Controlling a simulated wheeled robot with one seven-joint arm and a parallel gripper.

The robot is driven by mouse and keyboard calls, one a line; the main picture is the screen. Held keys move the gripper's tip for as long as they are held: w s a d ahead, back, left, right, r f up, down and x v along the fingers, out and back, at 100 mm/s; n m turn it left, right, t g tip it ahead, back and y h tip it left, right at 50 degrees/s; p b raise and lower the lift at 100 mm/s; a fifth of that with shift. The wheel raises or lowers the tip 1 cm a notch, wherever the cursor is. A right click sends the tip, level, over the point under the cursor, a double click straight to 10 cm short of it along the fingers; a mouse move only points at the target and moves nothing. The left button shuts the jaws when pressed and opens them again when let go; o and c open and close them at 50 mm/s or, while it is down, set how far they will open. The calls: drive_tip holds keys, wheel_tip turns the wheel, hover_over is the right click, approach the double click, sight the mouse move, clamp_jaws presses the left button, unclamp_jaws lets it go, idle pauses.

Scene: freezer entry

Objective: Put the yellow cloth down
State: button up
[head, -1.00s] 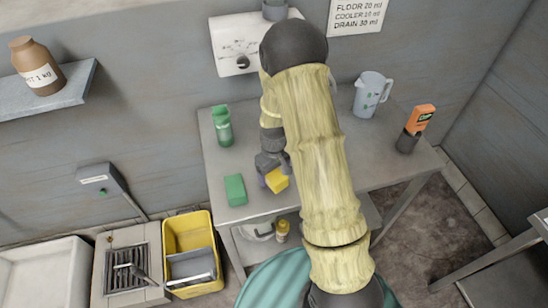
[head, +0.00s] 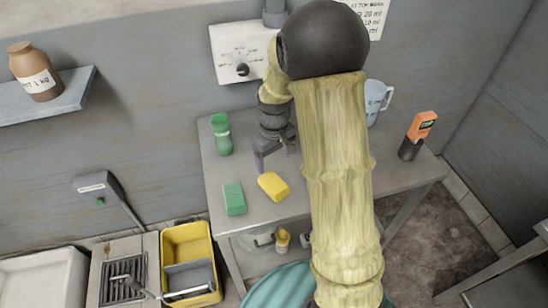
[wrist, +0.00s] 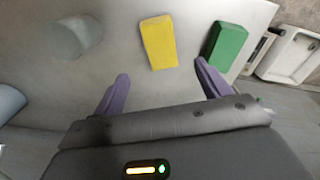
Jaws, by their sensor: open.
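The yellow cloth (head: 273,186), a small folded block, lies flat on the metal table (head: 300,212) near its front edge, just right of the green cloth (head: 234,198). In the wrist view the yellow cloth (wrist: 158,42) lies beyond my fingertips, between their lines, with the green cloth (wrist: 227,47) to its right. My gripper (head: 276,157) is open and empty, above the table and behind the yellow cloth. Its two purple fingers show wide apart in the wrist view (wrist: 161,84), touching nothing. My arm hides part of the table's right side.
A green bottle (head: 221,133) stands at the table's back left. A yellow bucket (head: 187,265) is on the floor, left of the table. A control box (head: 241,54) hangs on the wall.

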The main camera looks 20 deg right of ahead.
idle(0.3)
drive_tip(key=s+r+m+t, duration=0.1)
drive_tip(key=s+r+m, duration=0.1)
drive_tip(key=s, duration=0.5)
drive_tip(key=s+r+m+t, duration=0.1)
drive_tip(key=s+r+m, duration=0.1)
drive_tip(key=s, duration=0.5)
drive_tip(key=shift+r+m+t, duration=0.3)
drive_tip(key=shift+r, duration=0.4)
drive_tip(key=shift+s, duration=0.1)
drive_tip(key=c, duration=0.8)
drive_tip(key=shift+w, duration=0.3)
drive_tip(key=shift+c, duration=0.4)
